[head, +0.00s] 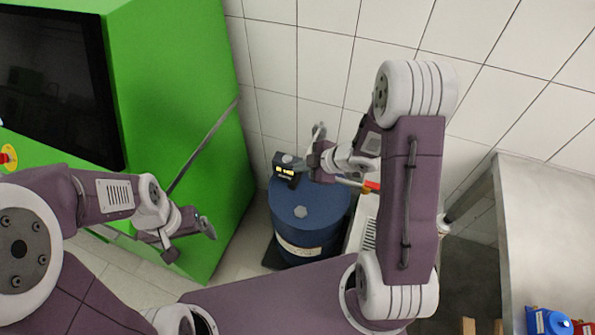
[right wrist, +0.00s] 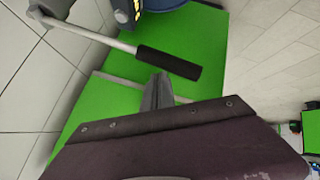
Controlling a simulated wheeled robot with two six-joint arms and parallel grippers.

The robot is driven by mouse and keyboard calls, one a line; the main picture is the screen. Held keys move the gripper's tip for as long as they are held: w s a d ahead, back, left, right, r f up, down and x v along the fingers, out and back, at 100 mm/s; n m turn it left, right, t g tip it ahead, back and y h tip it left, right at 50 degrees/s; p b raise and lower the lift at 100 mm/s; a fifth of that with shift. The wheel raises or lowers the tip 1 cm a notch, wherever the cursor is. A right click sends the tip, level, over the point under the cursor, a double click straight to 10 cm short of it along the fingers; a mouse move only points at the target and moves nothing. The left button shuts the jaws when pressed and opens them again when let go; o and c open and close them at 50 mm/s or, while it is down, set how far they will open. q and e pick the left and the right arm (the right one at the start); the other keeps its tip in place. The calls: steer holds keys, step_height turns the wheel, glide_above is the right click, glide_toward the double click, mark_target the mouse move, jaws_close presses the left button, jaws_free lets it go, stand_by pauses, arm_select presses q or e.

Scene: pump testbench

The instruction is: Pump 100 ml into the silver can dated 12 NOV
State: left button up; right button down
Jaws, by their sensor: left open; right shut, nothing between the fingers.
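A blue drum (head: 296,230) stands on the floor beside the green machine. A hand pump with a small lit yellow display (head: 287,172) sits on its top. In the right wrist view, the pump's lever with its black grip (right wrist: 168,62) runs across above my right gripper (right wrist: 157,92). That gripper is shut and empty, close to the black grip but apart from it in the picture. In the head view my right gripper (head: 318,164) is above the drum, beside the pump. My left gripper (head: 190,242) is open and empty, left of the drum. No silver can is visible.
The green machine (head: 180,90) with a dark screen (head: 50,90) fills the left. A tiled wall is behind. A grey metal bench (head: 550,230) is at the right, with a blue object (head: 548,320) and a red object (head: 583,327) on it.

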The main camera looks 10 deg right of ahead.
step_height(320, 180, down, 8)
steer(key=b, duration=0.7)
steer(key=shift+s+a+f, duration=0.2)
steer(key=shift+s+a, duration=0.05)
steer(key=shift+s, duration=0.15)
stand_by(5.9)
